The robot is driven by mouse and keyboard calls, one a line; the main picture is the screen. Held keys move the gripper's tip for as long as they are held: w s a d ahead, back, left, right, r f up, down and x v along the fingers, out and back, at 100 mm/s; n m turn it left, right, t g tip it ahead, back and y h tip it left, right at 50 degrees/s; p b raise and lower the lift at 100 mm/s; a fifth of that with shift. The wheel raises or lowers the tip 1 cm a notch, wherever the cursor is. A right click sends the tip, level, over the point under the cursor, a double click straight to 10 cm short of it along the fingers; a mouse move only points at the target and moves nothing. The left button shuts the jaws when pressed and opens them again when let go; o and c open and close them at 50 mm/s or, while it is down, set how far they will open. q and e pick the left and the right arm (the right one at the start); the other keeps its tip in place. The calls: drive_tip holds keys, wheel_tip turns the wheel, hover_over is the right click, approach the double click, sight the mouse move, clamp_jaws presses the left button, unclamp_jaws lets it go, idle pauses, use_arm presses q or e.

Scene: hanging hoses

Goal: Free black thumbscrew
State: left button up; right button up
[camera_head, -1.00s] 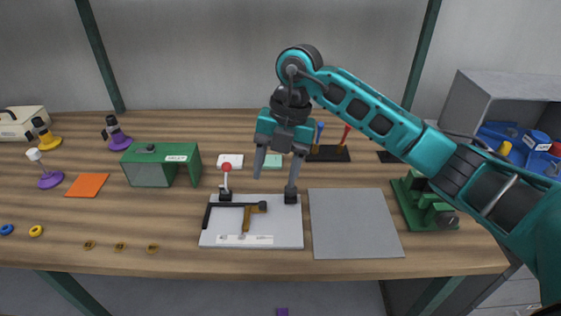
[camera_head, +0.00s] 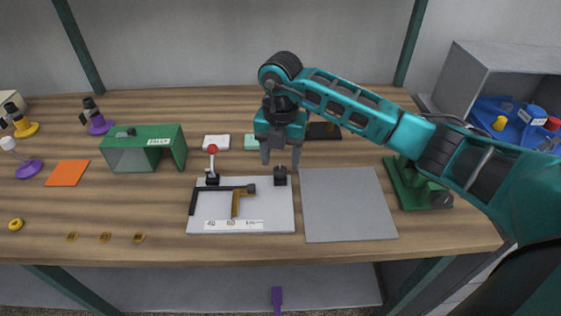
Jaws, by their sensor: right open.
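A white board (camera_head: 270,211) lies near the front of the bench. At its back right corner is a small black block with a short grey-topped post (camera_head: 280,177), possibly the black thumbscrew; it is too small to be sure. My right gripper (camera_head: 280,161) is open just above and behind this block, fingers pointing down, one to each side of it in the picture. I cannot tell whether they touch it. A black bar (camera_head: 222,189) with a brown-handled part (camera_head: 236,203) lies on the board. A red-topped lever (camera_head: 212,163) stands at its back left. My left gripper is out of view.
A grey mat (camera_head: 347,205) lies right of the board. A green fixture (camera_head: 412,186) stands under my right forearm. A green box (camera_head: 145,150) with a black knob stands at the left. A grey bin (camera_head: 500,85) is at the right.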

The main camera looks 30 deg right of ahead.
drive_tip(key=shift+f, duration=1.05)
drive_tip(key=c, duration=1.1)
